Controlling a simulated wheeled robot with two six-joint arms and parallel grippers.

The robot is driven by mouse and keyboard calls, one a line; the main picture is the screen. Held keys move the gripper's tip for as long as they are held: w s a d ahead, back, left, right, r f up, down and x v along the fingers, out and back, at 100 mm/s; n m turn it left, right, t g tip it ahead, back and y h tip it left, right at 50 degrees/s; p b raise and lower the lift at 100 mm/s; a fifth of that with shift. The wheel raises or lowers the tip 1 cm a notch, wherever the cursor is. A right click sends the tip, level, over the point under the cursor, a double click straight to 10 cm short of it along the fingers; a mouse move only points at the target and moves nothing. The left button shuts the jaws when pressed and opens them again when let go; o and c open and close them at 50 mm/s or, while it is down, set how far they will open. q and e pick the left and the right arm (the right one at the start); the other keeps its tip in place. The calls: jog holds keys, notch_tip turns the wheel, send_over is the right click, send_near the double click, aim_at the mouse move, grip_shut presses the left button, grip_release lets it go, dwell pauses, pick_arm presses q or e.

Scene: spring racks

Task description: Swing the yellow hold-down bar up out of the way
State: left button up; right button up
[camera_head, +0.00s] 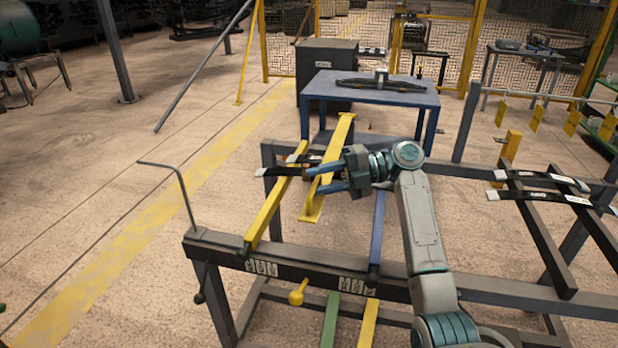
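A yellow bar (275,208) runs from the front rail of the dark rack back toward the rear rail, lying low and slanting slightly. I take it as the hold-down bar. My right gripper (318,180) reaches in from the right, with its two blue fingers apart and pointing left. The fingertips are just right of the bar's far part, near a small brown piece; I cannot tell whether they touch it. Nothing clearly sits between the fingers. Dark strips with pale labelled ends (285,171) lie by the bar's far end. My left gripper is not in view.
The dark rack frame (217,247) spans the front. Another yellow beam (340,142) with end plates passes behind my gripper. More dark strips (540,176) lie at the right. A blue table (372,92) stands behind. A bent grey rod (180,180) rises at the left corner.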

jog(key=a, duration=0.3)
jog(key=shift+s+a+f, duration=0.1)
jog(key=shift+a+f, duration=0.05)
jog(key=shift+a, duration=0.05)
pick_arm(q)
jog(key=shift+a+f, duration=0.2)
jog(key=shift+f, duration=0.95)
pick_arm(e)
jog(key=shift+c, duration=0.5)
grip_shut()
